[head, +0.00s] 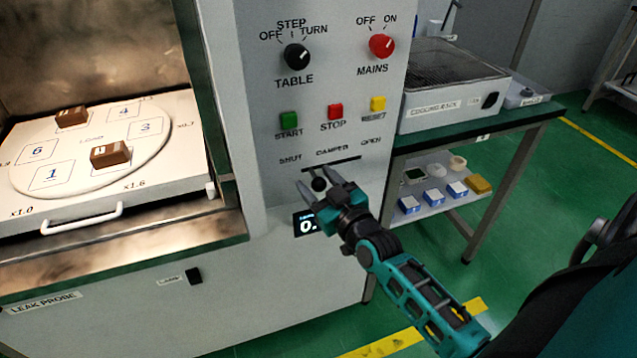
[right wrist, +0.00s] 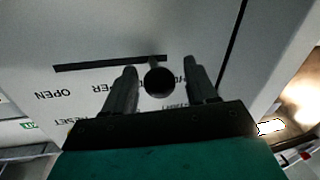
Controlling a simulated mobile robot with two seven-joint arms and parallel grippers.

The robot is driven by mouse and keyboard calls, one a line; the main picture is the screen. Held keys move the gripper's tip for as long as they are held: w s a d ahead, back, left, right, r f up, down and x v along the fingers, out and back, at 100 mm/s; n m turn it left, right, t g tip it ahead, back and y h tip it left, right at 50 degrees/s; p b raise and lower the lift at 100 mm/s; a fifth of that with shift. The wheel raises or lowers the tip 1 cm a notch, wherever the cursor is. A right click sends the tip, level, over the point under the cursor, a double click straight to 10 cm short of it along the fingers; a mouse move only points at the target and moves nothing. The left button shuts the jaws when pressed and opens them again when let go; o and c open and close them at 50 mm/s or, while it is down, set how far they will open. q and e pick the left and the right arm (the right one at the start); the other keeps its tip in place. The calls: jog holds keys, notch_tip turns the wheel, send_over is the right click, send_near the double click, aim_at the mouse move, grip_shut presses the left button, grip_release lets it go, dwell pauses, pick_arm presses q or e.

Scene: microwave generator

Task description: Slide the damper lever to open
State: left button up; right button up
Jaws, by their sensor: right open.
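The damper lever is a round black knob (head: 319,184) below a dark horizontal slot (head: 335,162) on the grey control panel. It sits at the slot's left end, under SHUT, with OPEN marked at the right end. My right gripper (head: 316,177) is open at the knob, one finger on each side of it. In the right wrist view, where the lettering is upside down, the knob (right wrist: 159,82) shows between the open fingers (right wrist: 160,70), with small gaps on both sides. My left gripper is not in view.
Above the slot are the START (head: 289,120), STOP (head: 335,111) and RESET (head: 377,104) buttons. A small display (head: 306,224) is partly behind my right gripper. An open chamber with a turntable (head: 90,145) is at left. A cooling rack (head: 450,85) stands on the bench at right.

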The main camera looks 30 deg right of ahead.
jog(key=shift+c, duration=0.5)
grip_shut()
send_near(351, 159)
jog(key=w, duration=0.5)
jog(key=shift+o, duration=0.5)
grip_release()
jog(key=shift+s, duration=0.1)
